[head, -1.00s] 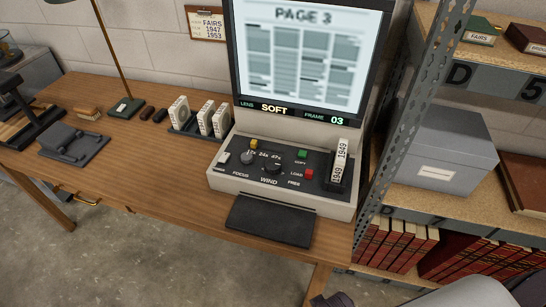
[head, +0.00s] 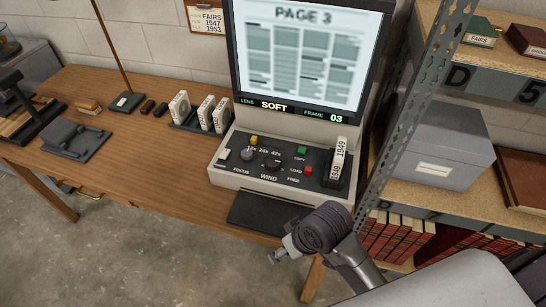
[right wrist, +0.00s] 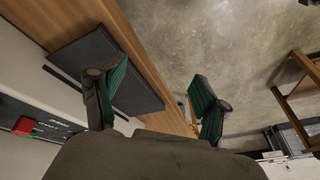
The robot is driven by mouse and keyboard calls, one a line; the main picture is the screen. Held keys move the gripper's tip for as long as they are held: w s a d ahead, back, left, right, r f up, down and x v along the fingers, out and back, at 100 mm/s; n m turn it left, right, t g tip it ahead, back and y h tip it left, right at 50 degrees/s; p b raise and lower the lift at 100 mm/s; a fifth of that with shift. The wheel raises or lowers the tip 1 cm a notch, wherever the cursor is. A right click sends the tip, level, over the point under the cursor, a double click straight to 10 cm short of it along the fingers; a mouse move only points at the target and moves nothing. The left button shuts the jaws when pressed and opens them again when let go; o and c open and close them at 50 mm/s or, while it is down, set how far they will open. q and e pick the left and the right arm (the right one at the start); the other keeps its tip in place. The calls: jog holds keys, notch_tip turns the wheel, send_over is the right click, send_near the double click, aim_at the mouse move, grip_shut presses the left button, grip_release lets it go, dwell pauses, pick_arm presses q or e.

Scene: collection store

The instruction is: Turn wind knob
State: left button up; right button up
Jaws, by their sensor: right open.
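The wind knob (head: 273,166) is a black knob above the label WIND on the dark control panel of the reader (head: 214,180). Nothing touches it. My right gripper (right wrist: 160,88) is open and empty in the right wrist view, its two green-padded fingers apart. In the head view my right arm comes in from the lower right, with the gripper (head: 283,255) in front of the desk, below and apart from the knob. The screen (head: 305,55) shows a blurred PAGE 3, with SOFT and FRAME 03 beneath. My left gripper is not in view.
The focus knob (head: 247,154), a green button (head: 302,150), a red button (head: 308,170) and a reel marked 1949 (head: 338,160) are on the reader. A dark plate (head: 255,212) lies before it. A metal shelf post (head: 408,130) stands close on the right.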

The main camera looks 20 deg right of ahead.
jog(key=w+a+r+n+g, duration=0.1)
jog(key=w+a, duration=0.3)
jog(key=w, duration=0.4)
jog(key=shift+g+h, duration=0.8)
jog(key=w+d+r, duration=0.1)
jog(key=w+r, duration=0.1)
jog(key=w, duration=0.2)
jog(key=w+d+r, duration=0.1)
jog(key=w+r, duration=0.2)
jog(key=w, duration=0.1)
jog(key=w+d+r, duration=0.1)
jog(key=w+r, duration=0.2)
jog(key=w, duration=0.1)
jog(key=shift+w+d+r, duration=0.1)
jog(key=shift+w+d, duration=0.25)
jog(key=shift+w, duration=0.05)
jog(key=m, duration=0.2)
send_near(273, 160)
jog(key=shift+h, duration=0.4)
jog(key=f, duration=0.3)
jog(key=f+p, duration=0.1)
jog(key=f, duration=0.5)
jog(key=shift+w+a+f+p, duration=0.1)
jog(key=shift+a+p, duration=0.25)
jog(key=shift+p, duration=0.05)
jog(key=c, duration=1.2)
jog(key=shift+o, duration=0.2)
